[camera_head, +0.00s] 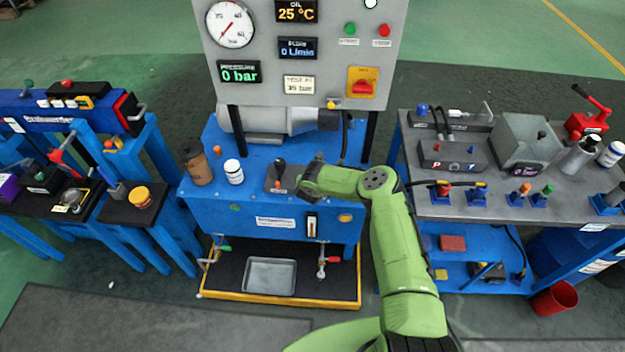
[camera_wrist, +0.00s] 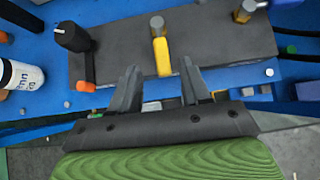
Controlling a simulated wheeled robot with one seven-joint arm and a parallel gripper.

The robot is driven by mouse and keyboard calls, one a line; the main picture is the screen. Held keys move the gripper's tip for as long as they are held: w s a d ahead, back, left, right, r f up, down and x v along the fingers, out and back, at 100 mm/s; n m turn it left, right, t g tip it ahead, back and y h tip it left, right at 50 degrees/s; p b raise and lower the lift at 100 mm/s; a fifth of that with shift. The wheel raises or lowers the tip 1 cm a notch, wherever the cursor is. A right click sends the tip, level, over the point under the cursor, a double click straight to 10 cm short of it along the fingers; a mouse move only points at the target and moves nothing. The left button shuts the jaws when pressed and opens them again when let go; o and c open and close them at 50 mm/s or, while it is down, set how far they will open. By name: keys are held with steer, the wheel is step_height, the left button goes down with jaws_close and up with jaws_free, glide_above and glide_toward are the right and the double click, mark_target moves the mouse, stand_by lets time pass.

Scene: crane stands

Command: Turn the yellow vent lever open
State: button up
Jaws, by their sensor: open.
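The yellow vent lever (camera_wrist: 161,56) hangs from a silver bolt on a dark plate (camera_wrist: 225,40) in the wrist view. In the head view my gripper and arm hide it. My gripper (camera_wrist: 160,66) is open and empty. Its two dark fingers point at the plate, and the lever's lower end shows in the gap between the fingertips. I cannot tell whether they touch it or how deep they reach. In the head view my gripper (camera_head: 311,181) is over the blue bench, just right of the black-knobbed lever.
A black-knobbed lever with an orange tip (camera_wrist: 74,38) stands left of the yellow one. A white bottle (camera_head: 233,171) and a brown bottle (camera_head: 197,163) stand further left on the blue bench (camera_head: 222,200). A gauge panel (camera_head: 330,60) rises behind.

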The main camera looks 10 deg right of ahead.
steer(key=p+v, duration=0.5)
steer(key=v, duration=0.5)
steer(key=shift+s+r, duration=0.15)
steer(key=shift+r, duration=0.1)
step_height(320, 180, up, 14)
steer(key=w+a+n+y, duration=0.1)
steer(key=a+n+y, duration=0.1)
steer(key=n, duration=1)
steer(key=s+d+r+n+h, duration=0.1)
steer(key=s+d+r+n, duration=0.1)
steer(key=s+r+n, duration=0.35)
steer(key=s+d+r+n, duration=0.1)
steer(key=s+r+n, duration=0.2)
steer(key=r+n, duration=0.5)
steer(key=s+d+r+n+g, duration=0.25)
steer(key=s+r+n, duration=0.25)
steer(key=s+r, duration=0.6)
steer(key=s+n+y, duration=0.1)
steer(key=s+n, duration=0.7)
steer(key=s, duration=1)
steer(key=shift+d+f, duration=0.25)
steer(key=shift+d, duration=0.25)
